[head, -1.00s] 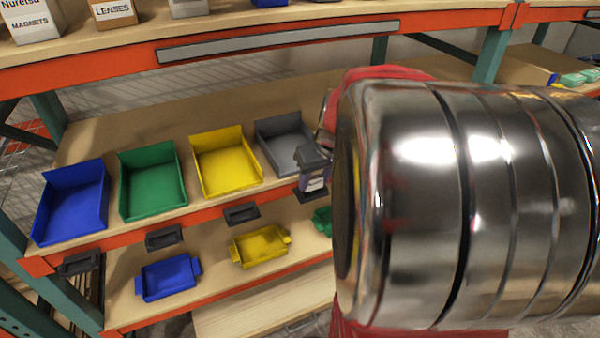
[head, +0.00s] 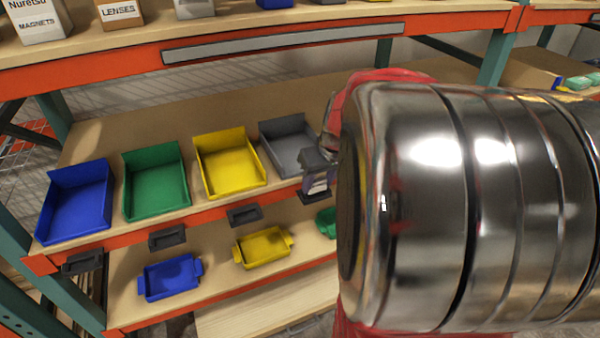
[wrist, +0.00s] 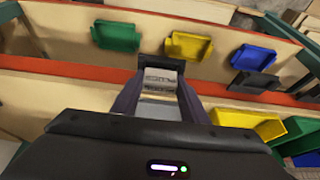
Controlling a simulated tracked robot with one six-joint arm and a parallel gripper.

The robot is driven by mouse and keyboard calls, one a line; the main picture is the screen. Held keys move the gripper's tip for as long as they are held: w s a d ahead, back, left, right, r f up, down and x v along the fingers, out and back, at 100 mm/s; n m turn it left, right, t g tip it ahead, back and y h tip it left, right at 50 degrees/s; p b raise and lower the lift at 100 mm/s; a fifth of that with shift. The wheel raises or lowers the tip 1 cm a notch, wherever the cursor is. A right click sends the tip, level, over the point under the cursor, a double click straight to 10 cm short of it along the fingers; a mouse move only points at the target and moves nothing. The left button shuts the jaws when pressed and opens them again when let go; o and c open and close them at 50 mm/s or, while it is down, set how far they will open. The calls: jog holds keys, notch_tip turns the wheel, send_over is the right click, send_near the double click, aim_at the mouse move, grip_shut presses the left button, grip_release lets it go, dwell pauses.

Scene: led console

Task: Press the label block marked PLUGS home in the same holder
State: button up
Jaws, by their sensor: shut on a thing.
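The label block (wrist: 160,77), pale with dark print, sits between the two fingers of my gripper (wrist: 158,88) in the wrist view. Its print is too small to read. My gripper is shut on it. In the head view my gripper (head: 318,172) is small and partly hidden by my large shiny arm link. It is at the orange shelf edge, below the grey bin. A dark holder (head: 311,197) shows just under it on that edge. How deep the block sits in the holder is hidden.
Blue (head: 76,203), green (head: 156,182), yellow (head: 229,165) and grey (head: 288,146) bins stand on the middle shelf. Other dark holders (head: 167,237) line its orange edge. Small blue (head: 170,279), yellow (head: 263,248) and green (head: 326,223) trays sit on the shelf below.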

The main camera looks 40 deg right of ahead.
jog(key=shift+f, duration=0.6)
dwell(1.1)
jog(key=o, duration=1.1)
jog(key=shift+c, duration=0.2)
jog(key=shift+o, duration=0.2)
jog(key=shift+f, duration=0.1)
jog(key=shift+a, duration=0.15)
jog(key=shift+s, duration=0.1)
jog(key=v, duration=1.4)
jog(key=shift+d, duration=0.3)
